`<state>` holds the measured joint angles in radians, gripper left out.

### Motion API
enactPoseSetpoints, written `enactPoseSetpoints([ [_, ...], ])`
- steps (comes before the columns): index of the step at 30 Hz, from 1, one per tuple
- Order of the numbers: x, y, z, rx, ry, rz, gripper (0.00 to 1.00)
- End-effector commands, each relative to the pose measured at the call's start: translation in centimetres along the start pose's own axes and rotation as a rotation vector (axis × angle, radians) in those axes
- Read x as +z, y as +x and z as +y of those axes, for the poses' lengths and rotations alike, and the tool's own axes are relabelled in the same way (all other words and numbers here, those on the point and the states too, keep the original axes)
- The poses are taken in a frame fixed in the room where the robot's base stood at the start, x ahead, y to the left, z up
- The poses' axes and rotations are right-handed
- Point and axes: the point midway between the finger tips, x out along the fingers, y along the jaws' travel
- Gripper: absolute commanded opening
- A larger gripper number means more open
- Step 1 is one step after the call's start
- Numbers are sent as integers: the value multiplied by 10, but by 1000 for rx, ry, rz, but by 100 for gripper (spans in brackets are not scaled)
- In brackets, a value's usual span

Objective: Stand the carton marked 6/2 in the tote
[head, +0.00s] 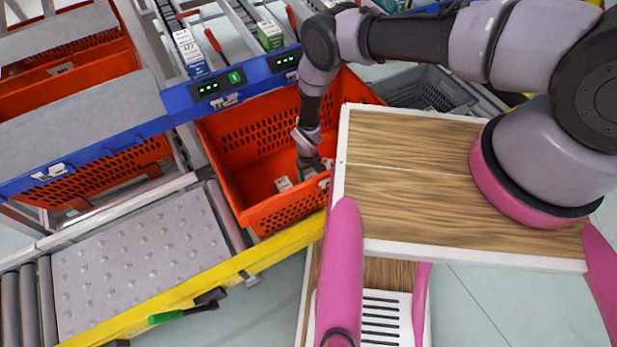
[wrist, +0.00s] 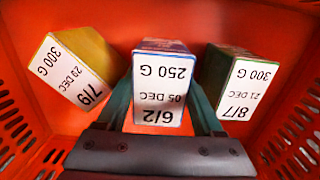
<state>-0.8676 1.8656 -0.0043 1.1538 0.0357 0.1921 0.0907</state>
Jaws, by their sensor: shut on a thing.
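The carton marked 6/2 (wrist: 160,102) has a white label face and a blue edge, and its print appears upside down in the wrist view. My gripper (wrist: 162,88) is shut on it, with one finger on each side. The carton is inside the orange tote (head: 240,181), whose red-orange walls and floor fill the wrist view. In the head view my gripper (head: 309,168) reaches down into this tote and hides the held carton. Whether the carton's base touches the tote floor cannot be told.
In the tote, a yellow-sided carton marked 7/9 (wrist: 78,70) stands tilted in the picture on the left, and a green-sided carton marked 8/7 (wrist: 240,85) on the right.

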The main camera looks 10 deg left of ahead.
Motion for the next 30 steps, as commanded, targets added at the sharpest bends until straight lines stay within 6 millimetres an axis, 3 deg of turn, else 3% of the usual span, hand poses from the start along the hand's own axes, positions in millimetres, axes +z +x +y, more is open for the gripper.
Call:
enactPoseSetpoints([
  [3,-1,11,0,0,0,1,0],
  [18,-1,19,0,0,0,0,0],
  [19,-1,18,0,0,0,0,80],
  [30,-1,15,0,0,1,1,81],
])
